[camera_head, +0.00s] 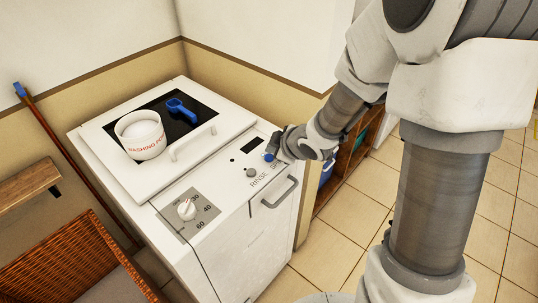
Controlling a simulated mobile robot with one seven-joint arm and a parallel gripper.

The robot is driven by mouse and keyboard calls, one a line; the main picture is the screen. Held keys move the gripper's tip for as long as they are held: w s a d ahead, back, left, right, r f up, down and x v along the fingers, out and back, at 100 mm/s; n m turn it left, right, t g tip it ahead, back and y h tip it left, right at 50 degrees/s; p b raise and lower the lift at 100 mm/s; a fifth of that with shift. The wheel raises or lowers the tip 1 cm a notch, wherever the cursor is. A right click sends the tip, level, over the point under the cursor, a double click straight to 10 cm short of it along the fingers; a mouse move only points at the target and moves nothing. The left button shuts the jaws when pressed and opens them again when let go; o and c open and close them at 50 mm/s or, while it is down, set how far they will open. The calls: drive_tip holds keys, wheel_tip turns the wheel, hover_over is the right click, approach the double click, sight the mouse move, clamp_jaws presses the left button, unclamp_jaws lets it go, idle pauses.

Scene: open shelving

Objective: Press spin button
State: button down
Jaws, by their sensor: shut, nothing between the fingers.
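The white washing machine (242,246) stands against the wall, with its control strip along the front top edge. A round grey button (251,172) sits above the printed word RINSE. To its right the start of another label shows, mostly covered by my gripper. A small blue round spot (269,157) shows above that label, at my fingertips; I cannot tell whether it is the spin button or part of the gripper. My gripper (272,152) is shut and empty, right at that spot. Contact with the panel cannot be made out.
A temperature dial (187,209) is on the panel's left. A white washing powder tub (141,134) and a blue scoop (181,110) sit on the lid. A drawer handle (280,192) juts from the front. A wicker basket (75,262) is at lower left; shelving (345,160) stands behind my arm.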

sight(272, 161)
wheel_tip(272, 161, up, 5)
drive_tip(key=p, duration=0.4)
drive_tip(key=shift+p, duration=0.35)
idle(0.3)
drive_tip(key=s+d+r+m+h+p, duration=0.1)
drive_tip(key=s+d+r+m+h, duration=0.3)
drive_tip(key=r, duration=0.3)
drive_tip(key=s+d+r+m+h, duration=0.1)
drive_tip(key=s+d+r+m, duration=0.2)
drive_tip(key=d+r, duration=0.35)
drive_tip(key=s+r+m+g, duration=0.1)
drive_tip(key=s+r+m, duration=0.1)
drive_tip(key=s, duration=0.3)
drive_tip(key=s+r+m+p, duration=0.1)
drive_tip(key=s+r+m, duration=0.1)
drive_tip(key=s, duration=0.4)
drive_tip(key=s+a+r+m+g, duration=0.1)
drive_tip(key=s+r+m, duration=0.1)
drive_tip(key=s, duration=0.4)
drive_tip(key=shift+s+r+m+g+y+p, duration=0.15)
drive_tip(key=shift+r+m+g+y+p, duration=0.2)
drive_tip(key=shift+m, duration=0.35)
